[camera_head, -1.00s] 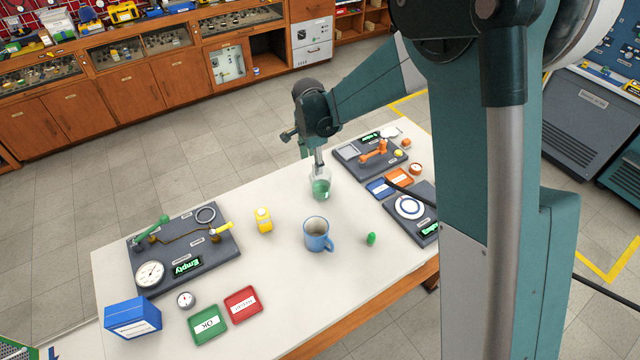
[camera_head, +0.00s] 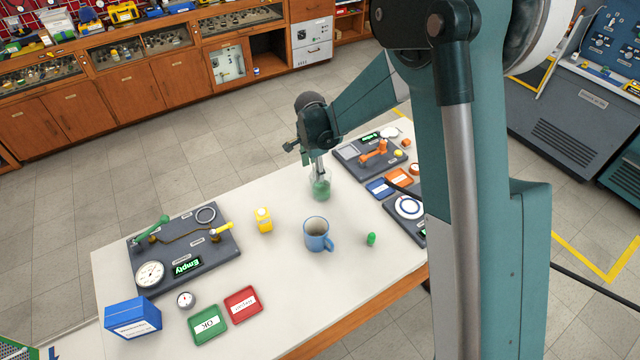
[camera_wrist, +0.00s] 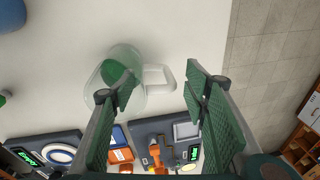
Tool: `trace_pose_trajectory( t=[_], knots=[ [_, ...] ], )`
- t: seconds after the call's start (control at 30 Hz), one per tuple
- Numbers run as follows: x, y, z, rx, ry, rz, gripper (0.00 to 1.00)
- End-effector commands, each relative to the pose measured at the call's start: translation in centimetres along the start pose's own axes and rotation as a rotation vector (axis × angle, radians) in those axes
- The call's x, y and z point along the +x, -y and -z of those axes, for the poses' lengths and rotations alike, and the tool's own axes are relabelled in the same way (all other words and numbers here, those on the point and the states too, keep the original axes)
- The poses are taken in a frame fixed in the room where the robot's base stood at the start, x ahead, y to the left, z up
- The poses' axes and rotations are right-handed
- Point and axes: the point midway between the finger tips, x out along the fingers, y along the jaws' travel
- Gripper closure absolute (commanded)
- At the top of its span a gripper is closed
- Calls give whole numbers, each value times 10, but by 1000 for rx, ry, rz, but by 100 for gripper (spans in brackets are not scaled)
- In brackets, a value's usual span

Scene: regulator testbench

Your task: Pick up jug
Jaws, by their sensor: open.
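The jug (camera_head: 321,190) is a clear vessel with green contents, standing on the white table towards its back edge. In the wrist view the jug (camera_wrist: 112,72) is upper left of centre, with its clear handle pointing right. My gripper (camera_head: 318,172) is just above the jug in the head view and partly covers its top. In the wrist view my gripper (camera_wrist: 160,85) is open and empty. Its left finger overlaps the jug's body in the picture, and the handle shows between the two fingers. I cannot tell whether a finger touches the jug.
A blue mug (camera_head: 317,236), a yellow bottle (camera_head: 263,220) and a small green object (camera_head: 371,239) stand nearby. A dark board with an orange device (camera_head: 374,151) lies right of the jug. Another dark board (camera_head: 215,252) lies at left.

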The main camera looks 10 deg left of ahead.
Motion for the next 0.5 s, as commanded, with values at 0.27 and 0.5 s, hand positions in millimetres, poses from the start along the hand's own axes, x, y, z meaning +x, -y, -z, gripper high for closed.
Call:
trace_pose_trajectory(
  t=[0.27, 0.5],
  knots=[
    [21, 0, 0, 0, 0, 0, 55],
    [23, 0, 0, 0, 0, 0, 55]
  ],
)
